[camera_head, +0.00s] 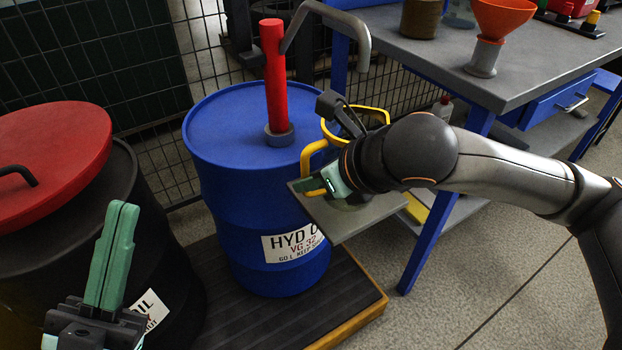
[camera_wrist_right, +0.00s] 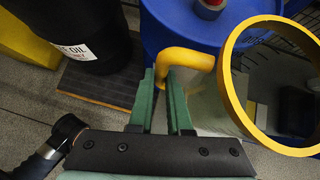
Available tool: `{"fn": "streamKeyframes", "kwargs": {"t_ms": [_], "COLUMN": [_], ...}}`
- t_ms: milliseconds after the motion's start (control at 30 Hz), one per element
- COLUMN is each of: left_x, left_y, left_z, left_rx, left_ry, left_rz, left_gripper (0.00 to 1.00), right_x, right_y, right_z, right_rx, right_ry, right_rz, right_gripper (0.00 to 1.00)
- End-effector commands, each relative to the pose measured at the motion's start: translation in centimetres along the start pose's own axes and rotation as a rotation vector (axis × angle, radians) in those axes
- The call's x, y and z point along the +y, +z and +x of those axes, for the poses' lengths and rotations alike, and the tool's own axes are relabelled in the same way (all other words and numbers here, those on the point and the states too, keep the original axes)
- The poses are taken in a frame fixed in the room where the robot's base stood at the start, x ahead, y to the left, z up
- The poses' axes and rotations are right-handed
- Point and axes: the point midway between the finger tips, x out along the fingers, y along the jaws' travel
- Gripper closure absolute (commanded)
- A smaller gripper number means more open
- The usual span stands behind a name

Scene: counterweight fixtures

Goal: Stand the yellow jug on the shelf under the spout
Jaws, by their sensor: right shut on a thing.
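The yellow jug (camera_head: 307,158) is mostly hidden behind my right wrist in the head view; its handle and parts of its rim show. In the right wrist view its round yellow rim (camera_wrist_right: 234,62) and handle (camera_wrist_right: 188,58) show. My right gripper (camera_head: 316,187) is shut on the handle, which lies between its green fingers (camera_wrist_right: 163,100). The grey shelf (camera_head: 362,217) is below the jug; I cannot tell whether they touch. The grey spout (camera_head: 360,38) curves from the red pump (camera_head: 273,70) and ends above the jug. My left gripper (camera_head: 122,204) is shut and empty at lower left.
The pump stands on a blue drum (camera_head: 225,125) on a dark pallet (camera_head: 345,285). A black drum (camera_head: 125,225) with a red lid (camera_head: 50,150) is at left. A workbench (camera_head: 430,60) with an orange funnel (camera_head: 503,15) is at right. A wire fence is behind.

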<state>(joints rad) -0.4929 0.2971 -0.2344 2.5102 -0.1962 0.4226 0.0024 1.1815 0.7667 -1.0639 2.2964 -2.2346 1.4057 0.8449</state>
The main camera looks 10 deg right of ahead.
Motion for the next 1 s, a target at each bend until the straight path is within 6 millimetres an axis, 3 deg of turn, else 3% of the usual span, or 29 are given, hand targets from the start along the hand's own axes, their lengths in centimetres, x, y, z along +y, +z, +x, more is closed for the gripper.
{"fn": "streamKeyframes", "kwargs": {"t_ms": [100,133,367,767,1000], "left_x": [0.2,0.1,0.1,0.0,-0.5], "left_y": [0.4,0.3,0.3,-0.2,-1.0], "left_z": [-0.4,-0.2,-0.2,0.2,1.0], "left_rx": [-0.001,-0.002,-0.003,-0.002,0.004], "left_ry": [-0.001,-0.001,0.000,0.004,0.008], "left_rz": [-0.004,-0.005,-0.005,0.001,0.022], "left_gripper": [1.00,1.00,1.00,1.00,1.00], "right_x": [0.0,0.0,0.0,0.0,-0.1], "right_y": [-0.2,-0.1,-0.1,0.2,0.4], "right_z": [0.3,0.2,0.1,-0.5,-5.7], "right_rx": [-0.002,0.000,0.000,-0.001,-0.005], "right_ry": [0.000,0.000,0.000,0.000,-0.002], "right_rz": [-0.001,-0.001,0.000,0.000,-0.002], "right_gripper": [1.00,0.80,0.54,0.54,0.54]}}
